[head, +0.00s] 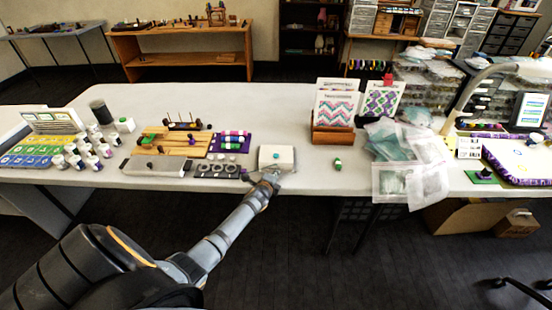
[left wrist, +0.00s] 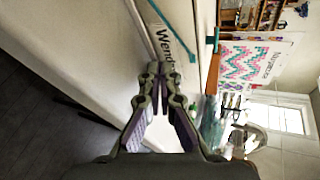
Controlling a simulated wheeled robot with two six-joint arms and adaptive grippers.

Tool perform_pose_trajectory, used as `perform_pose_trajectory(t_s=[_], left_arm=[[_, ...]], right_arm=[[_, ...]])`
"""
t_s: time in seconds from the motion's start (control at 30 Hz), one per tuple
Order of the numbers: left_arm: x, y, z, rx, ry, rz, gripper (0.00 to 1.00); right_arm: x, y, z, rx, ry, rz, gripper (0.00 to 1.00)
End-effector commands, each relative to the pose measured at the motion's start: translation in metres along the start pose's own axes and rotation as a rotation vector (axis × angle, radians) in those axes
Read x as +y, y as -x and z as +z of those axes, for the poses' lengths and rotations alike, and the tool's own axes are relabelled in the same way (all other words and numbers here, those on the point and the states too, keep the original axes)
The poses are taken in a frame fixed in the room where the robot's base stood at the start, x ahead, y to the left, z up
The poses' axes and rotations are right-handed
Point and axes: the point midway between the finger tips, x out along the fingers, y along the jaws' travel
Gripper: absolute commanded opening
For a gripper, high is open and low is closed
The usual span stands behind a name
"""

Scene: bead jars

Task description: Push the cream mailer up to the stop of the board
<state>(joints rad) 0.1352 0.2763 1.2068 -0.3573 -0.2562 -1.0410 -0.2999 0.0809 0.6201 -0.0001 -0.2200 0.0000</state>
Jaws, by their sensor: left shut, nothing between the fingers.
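The cream mailer (head: 276,157) is a small pale box with a teal spot on top, near the front edge of the table. In the left wrist view its pale side (left wrist: 163,38) carries dark lettering and a teal strip. My left gripper (head: 270,177) is at the mailer's near side; it also shows in the left wrist view (left wrist: 155,80), fingers together and empty. I cannot tell whether the fingertips touch the mailer. I cannot make out a board with a stop by the mailer. My right gripper is not in view.
Left of the mailer are a purple tray (head: 231,141) of rolls, a wooden board (head: 175,141) and a grey strip (head: 155,166). A small green jar (head: 337,164) stands to the right, with a wooden card holder (head: 333,134) behind it. The table behind the mailer looks clear.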

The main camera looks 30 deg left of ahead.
Motion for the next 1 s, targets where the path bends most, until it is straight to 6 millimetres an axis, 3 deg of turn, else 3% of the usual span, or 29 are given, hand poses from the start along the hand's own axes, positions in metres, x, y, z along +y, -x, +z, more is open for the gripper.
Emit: perform_pose_trajectory(t_s=[0.8,1.0], left_arm=[[-0.0039,-0.0089,0.0035,0.0,0.0,-0.001,0.0],[0.0003,0.0004,-0.0003,0.001,-0.001,0.001,0.0]], right_arm=[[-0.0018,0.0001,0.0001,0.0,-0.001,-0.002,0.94],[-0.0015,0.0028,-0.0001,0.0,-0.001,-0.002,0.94]])
